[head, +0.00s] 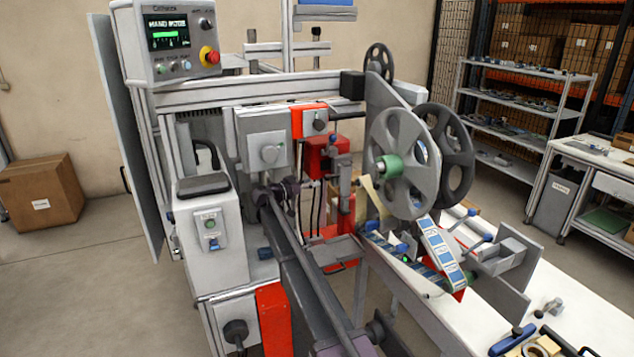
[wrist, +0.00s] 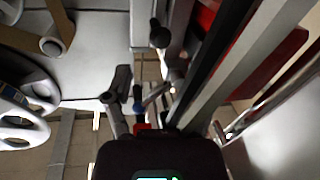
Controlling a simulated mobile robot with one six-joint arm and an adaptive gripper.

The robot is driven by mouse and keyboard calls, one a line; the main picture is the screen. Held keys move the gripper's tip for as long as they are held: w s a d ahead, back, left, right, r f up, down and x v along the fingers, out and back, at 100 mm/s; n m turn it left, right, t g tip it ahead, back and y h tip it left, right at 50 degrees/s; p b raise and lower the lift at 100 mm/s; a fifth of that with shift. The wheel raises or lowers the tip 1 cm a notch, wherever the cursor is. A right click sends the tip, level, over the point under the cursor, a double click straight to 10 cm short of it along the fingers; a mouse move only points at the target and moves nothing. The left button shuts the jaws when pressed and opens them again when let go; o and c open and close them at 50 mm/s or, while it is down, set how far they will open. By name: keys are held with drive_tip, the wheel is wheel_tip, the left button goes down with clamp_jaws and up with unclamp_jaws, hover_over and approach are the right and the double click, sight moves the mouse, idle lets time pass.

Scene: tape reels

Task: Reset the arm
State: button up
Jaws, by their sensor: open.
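My grey arm (head: 315,290) reaches from the bottom middle of the head view up to the front of a labelling machine. My gripper (head: 293,188) is at its far end, small and dark, in front of the machine's grey and red units. In the wrist view its black body fills the bottom middle, and the gripper (wrist: 147,88) is open. I see nothing held in it. The exact finger positions are hard to make out against the machine parts.
A grey reel (head: 402,165) with a green hub and a dark reel (head: 446,160) stand right of the gripper. A control box (head: 168,42) is at upper left. Open floor (head: 90,290) lies left.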

drive_tip(key=shift+s+a, duration=0.1)
drive_tip(key=shift+a, duration=0.05)
drive_tip(key=s+d+f+n+g+y+p, duration=0.15)
drive_tip(key=s+d+f, duration=0.25)
drive_tip(key=s, duration=0.4)
drive_tip(key=s+d+f+n+g+y, duration=0.1)
drive_tip(key=s+d+f+g+y, duration=0.25)
drive_tip(key=s, duration=0.45)
drive_tip(key=s+d+f+n+g+y+p, duration=0.1)
drive_tip(key=s+d+f+n+y, duration=0.15)
drive_tip(key=s+d, duration=0.4)
drive_tip(key=s+a+f+n+g+y, duration=0.1)
drive_tip(key=s+y, duration=0.1)
drive_tip(key=s, duration=0.6)
drive_tip(key=s+a+f+n+g+y+p, duration=0.1)
drive_tip(key=s+a+f+n+y, duration=0.1)
drive_tip(key=s, duration=0.7)
drive_tip(key=s+a+f+n+y, duration=0.1)
drive_tip(key=s+y, duration=0.3)
drive_tip(key=s, duration=0.4)
drive_tip(key=shift+s+a+f+n+g, duration=0.2)
drive_tip(key=shift+s+f+n+g, duration=0.2)
drive_tip(key=shift+n, duration=0.1)
